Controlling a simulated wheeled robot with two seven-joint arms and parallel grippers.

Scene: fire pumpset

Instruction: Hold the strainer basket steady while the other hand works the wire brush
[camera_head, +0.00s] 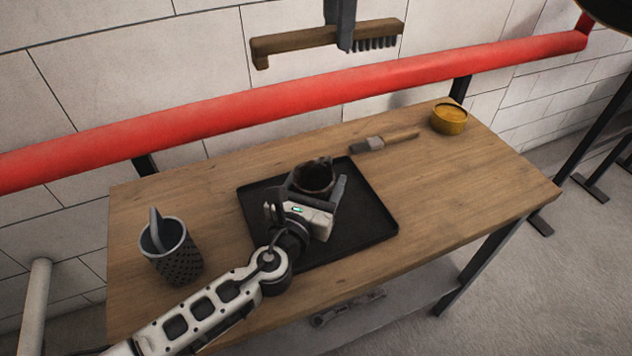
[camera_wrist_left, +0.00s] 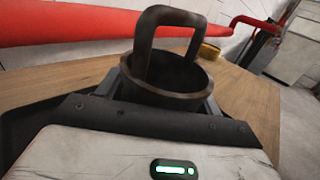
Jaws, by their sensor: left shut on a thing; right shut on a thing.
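A dark, brown-stained strainer basket (camera_head: 313,176) with a loop handle is held upright over the black tray (camera_head: 370,236). My left gripper (camera_head: 312,187) is shut on it, one finger on each side. In the left wrist view the basket (camera_wrist_left: 168,85) stands between the fingers with its handle raised; its lower part is hidden. The wire brush (camera_head: 292,43) has a wooden back and handle. My right gripper (camera_head: 341,28), coming in from the top edge, is shut on its middle. The bristles at its right end point down, high above and apart from the basket.
A grey perforated basket (camera_head: 172,254) with a handle stands at the bench's left. A flat brush (camera_head: 384,141) and a yellow tin (camera_head: 449,119) are at the back right. A red pipe (camera_head: 280,105) runs behind the wooden bench (camera_head: 455,190). The bench's right part is clear.

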